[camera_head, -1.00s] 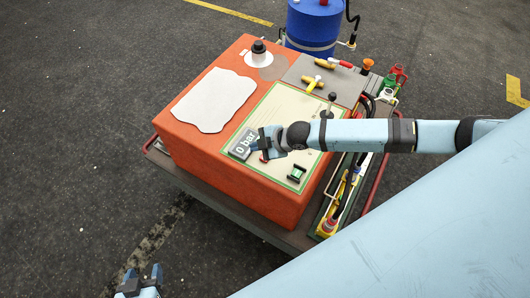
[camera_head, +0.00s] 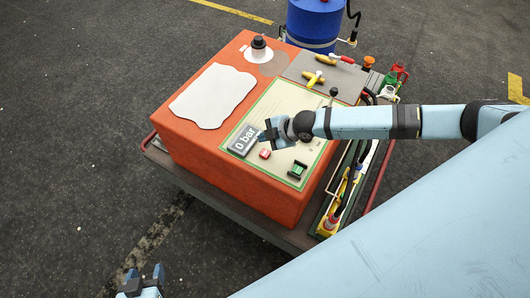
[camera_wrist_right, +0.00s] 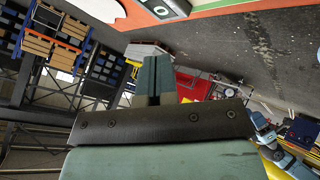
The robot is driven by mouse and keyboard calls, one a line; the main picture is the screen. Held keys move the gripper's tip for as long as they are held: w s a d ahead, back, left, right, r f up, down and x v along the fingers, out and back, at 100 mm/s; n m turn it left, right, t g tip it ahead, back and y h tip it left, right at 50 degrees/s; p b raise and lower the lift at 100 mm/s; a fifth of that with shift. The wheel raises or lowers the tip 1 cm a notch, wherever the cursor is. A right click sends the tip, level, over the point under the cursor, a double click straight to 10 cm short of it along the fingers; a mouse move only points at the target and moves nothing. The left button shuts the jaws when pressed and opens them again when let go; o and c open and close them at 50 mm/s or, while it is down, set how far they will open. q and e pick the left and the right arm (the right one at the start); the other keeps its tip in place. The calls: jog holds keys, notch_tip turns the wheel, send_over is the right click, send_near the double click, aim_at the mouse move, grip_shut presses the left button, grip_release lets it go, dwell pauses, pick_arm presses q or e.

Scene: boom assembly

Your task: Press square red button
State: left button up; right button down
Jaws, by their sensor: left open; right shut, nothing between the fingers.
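The square red button (camera_head: 265,154) sits on the beige panel (camera_head: 290,104) on top of the orange box. It shows uncovered in the head view, below the right gripper. My left gripper (camera_head: 142,275) is open and empty at the bottom left, away from the box.
A green switch (camera_head: 297,170) is to the right of the red button. A black-knobbed lever (camera_head: 332,95) and yellow valve handles (camera_head: 315,78) are farther back. A blue barrel (camera_head: 313,25) stands behind the orange box (camera_head: 190,150). Floor at the left is clear.

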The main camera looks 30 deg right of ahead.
jog(key=b, duration=0.3)
send_over(265, 155)
notch_tip(265, 155, down, 5)
jog(key=shift+w+d+f, duration=0.1)
jog(key=shift+f+b, duration=0.35)
jog(key=shift+f, duration=0.05)
dwell(1.4)
jog(key=shift+f, duration=0.4)
jog(key=shift+f+b, duration=0.5)
jog(key=shift+f, duration=0.05)
dwell(0.5)
jog(key=shift+r, duration=0.1)
jog(key=shift+r+p, duration=0.85)
jog(key=shift+p, duration=0.05)
jog(key=shift+r, duration=0.15)
